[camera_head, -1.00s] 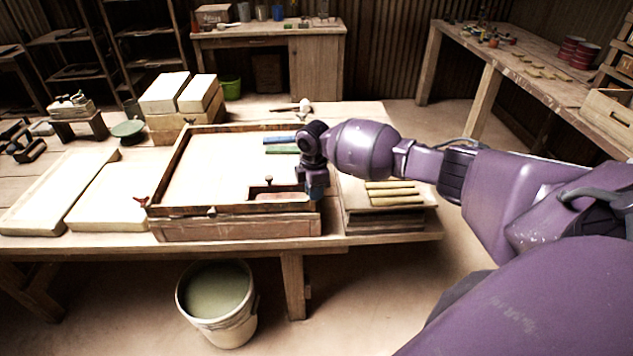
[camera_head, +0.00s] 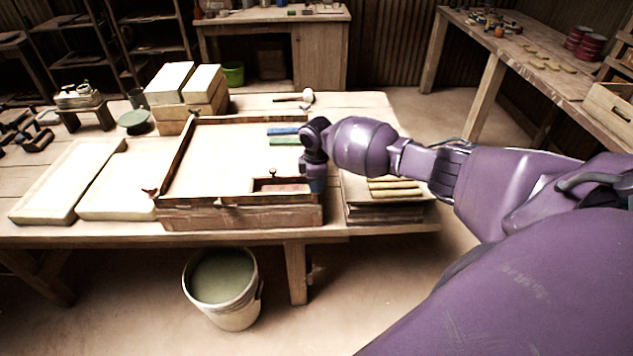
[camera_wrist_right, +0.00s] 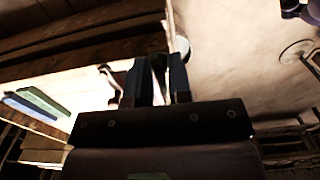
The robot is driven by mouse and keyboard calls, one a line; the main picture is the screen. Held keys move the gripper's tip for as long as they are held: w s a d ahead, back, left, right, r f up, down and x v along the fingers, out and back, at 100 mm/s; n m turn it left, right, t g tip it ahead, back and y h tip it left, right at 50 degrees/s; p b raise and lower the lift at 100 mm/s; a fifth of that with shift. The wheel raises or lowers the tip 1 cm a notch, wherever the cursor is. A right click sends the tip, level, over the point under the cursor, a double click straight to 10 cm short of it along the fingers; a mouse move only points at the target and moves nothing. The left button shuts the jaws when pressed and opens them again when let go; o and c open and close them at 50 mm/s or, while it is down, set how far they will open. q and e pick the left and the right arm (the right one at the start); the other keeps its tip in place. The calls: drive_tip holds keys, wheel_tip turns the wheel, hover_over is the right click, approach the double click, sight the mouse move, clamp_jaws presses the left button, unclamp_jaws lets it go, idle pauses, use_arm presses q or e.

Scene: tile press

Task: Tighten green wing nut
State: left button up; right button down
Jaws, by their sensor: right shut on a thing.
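My right gripper (camera_head: 316,184) reaches down at the right front corner of the wooden press frame (camera_head: 240,217). In the right wrist view its two blue-grey fingers (camera_wrist_right: 155,72) are close together, with a small pale gap between them. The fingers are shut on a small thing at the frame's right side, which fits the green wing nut. Its colour and shape are hidden by the fingers and the arm. A small red wing nut (camera_head: 150,192) shows at the frame's left front corner. My left gripper is not in view.
A blue bar (camera_head: 283,131) and a green bar (camera_head: 284,141) lie at the frame's right inner side. Yellow strips (camera_head: 393,189) lie on stacked boards right of the gripper. Pale slabs (camera_head: 68,182) lie at left. A bucket (camera_head: 222,290) stands on the floor in front.

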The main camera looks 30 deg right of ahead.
drive_tip(key=c, duration=1)
unclamp_jaws()
drive_tip(key=shift+c, duration=0.2)
wheel_tip(320, 180, up, 11)
drive_tip(key=shift+f, duration=0.1)
